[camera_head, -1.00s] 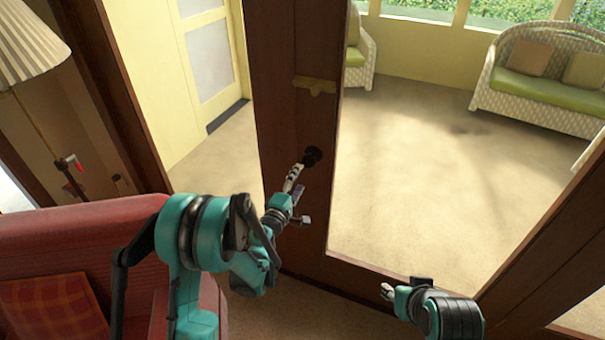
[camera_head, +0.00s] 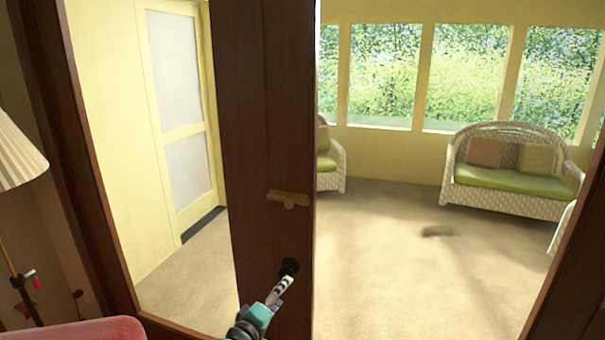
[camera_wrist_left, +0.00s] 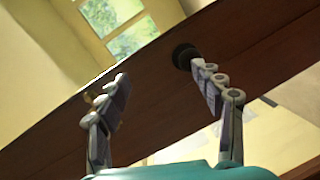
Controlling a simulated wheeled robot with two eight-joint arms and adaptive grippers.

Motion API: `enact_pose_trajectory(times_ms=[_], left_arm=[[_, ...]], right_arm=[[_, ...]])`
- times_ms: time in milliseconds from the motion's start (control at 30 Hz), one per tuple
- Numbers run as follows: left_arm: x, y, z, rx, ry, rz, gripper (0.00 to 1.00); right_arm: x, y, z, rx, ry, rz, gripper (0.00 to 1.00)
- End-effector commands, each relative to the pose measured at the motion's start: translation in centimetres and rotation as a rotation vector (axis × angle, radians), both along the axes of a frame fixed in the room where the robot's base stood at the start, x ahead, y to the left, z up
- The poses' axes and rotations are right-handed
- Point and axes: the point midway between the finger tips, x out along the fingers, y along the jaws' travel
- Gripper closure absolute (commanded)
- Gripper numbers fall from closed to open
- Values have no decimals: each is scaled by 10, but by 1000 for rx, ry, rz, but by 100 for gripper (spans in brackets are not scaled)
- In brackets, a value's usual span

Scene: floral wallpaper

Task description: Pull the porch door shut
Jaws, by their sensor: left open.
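The porch door is a dark wooden frame around a large see-through pane; its upright stile (camera_head: 268,110) crosses the middle of the head view. A gap showing yellow wall separates the stile from the dark doorpost (camera_head: 75,150) at left, so the door stands partly open. A dark round knob (camera_head: 289,266) sits low on the stile, below a brass plate (camera_head: 288,199). My left gripper (camera_head: 285,285) is at the knob. In the left wrist view the open fingers (camera_wrist_left: 158,74) point at the door, with the knob (camera_wrist_left: 183,55) at the right fingertip. Whether they touch is unclear. My right gripper is out of view.
A lamp with a pleated shade (camera_head: 18,155) stands at far left, above a red seat back (camera_head: 80,331). Beyond the door are a wicker sofa (camera_head: 512,178), a wicker chair (camera_head: 332,166) and a clear beige floor (camera_head: 390,280). A paler yellow door (camera_head: 185,110) shows through the gap.

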Motion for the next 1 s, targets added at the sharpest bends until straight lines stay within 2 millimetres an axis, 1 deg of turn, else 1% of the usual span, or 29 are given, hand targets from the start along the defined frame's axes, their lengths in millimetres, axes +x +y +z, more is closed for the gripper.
enact_pose_trajectory(times_ms=[33, 100, 167, 267, 300, 367, 400, 467, 500, 567, 600, 667, 700, 833, 900, 1000], left_arm=[[-14, -1, 8, 63, 9, -24, 34], [-32, -2, 15, 160, 25, -59, 34], [-50, -1, 18, 245, 42, -89, 34], [-81, 3, 20, 381, 78, -134, 34], [-95, 6, 19, 438, 93, -151, 34], [-115, 12, 17, 519, 121, -175, 34], [-130, 16, 14, 574, 140, -191, 34], [-151, 24, 10, 656, 172, -212, 34], [-166, 31, 7, 710, 193, -226, 34], [-189, 41, 1, 790, 229, -244, 34], [-204, 49, -4, 844, 255, -256, 34], [-226, 62, -10, 919, 292, -270, 34], [-240, 70, -15, 967, 318, -279, 34], [-276, 94, -26, 1090, 388, -296, 34], [-289, 104, -30, 1136, 416, -300, 34], [-300, 112, -34, 1174, 439, -303, 34]], right_arm=[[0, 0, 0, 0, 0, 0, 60], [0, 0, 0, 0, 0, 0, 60], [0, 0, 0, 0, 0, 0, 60], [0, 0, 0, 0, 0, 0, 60], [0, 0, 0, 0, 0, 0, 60], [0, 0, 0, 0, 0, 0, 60], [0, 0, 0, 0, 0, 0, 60], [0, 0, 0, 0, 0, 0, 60], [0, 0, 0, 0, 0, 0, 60], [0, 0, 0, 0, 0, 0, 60], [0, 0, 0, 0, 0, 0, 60], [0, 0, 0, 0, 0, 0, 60], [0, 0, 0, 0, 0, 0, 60], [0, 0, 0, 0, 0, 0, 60], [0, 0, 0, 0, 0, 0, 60], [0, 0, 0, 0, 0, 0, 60]])
